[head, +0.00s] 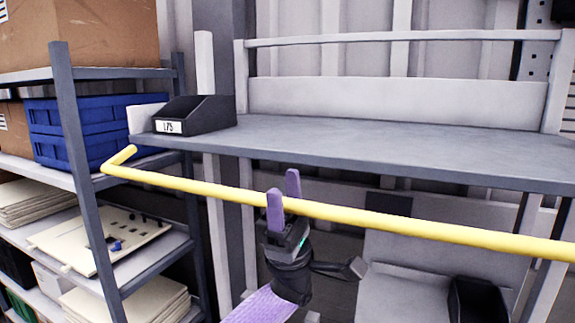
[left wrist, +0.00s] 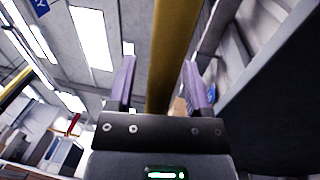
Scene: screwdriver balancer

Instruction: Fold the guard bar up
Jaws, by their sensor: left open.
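The yellow guard bar (head: 200,187) runs nearly level across the head view in front of the grey bench, with a short bent end at the left. My left gripper (head: 284,195) is below the bar and points up, with its purple fingers open. One finger is in front of the bar and one behind it, so the bar lies between them. The left wrist view shows the bar (left wrist: 170,60) between the two fingertips (left wrist: 160,80), with gaps at both sides. My right gripper is not in view.
A shelf rack (head: 85,170) with a cardboard box (head: 80,30), blue crates (head: 85,125) and flat boards stands at the left. Another black bin (head: 478,300) is low at the right.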

